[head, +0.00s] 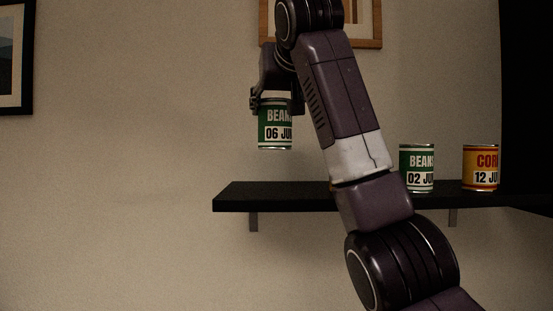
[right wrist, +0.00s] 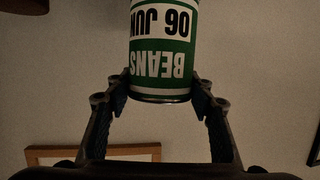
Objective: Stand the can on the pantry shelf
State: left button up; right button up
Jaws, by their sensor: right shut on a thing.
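A green and white can (head: 275,128) labelled BEANS, 06 JUN, hangs upright in the air in the head view. It is above and clear of the left part of the dark pantry shelf (head: 270,197). My right gripper (head: 276,103) is shut on the upper part of this can. In the right wrist view the can (right wrist: 163,50) sits upside down in the picture, between the two fingers (right wrist: 160,90). My left gripper is in neither view.
Another green BEANS can (head: 417,168), dated 02 JUN, stands on the shelf to the right. A yellow and red CORN can (head: 481,167) stands farther right. The shelf's left part is bare. My right arm hides part of the shelf's middle.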

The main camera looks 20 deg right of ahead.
aim_at(278, 145)
jog(key=f, duration=0.2)
jog(key=shift+s+f, duration=0.3)
jog(key=shift+f, duration=0.1)
notch_tip(278, 145, down, 2)
jog(key=shift+w+f, duration=0.15)
jog(key=shift+f, duration=0.6)
jog(key=shift+s+f, duration=0.2)
jog(key=shift+f, duration=0.75)
jog(key=shift+w+f, duration=0.1)
jog(key=shift+f, duration=0.35)
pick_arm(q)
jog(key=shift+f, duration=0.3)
pick_arm(e)
jog(key=o, duration=1.6)
jog(key=shift+f, duration=0.1)
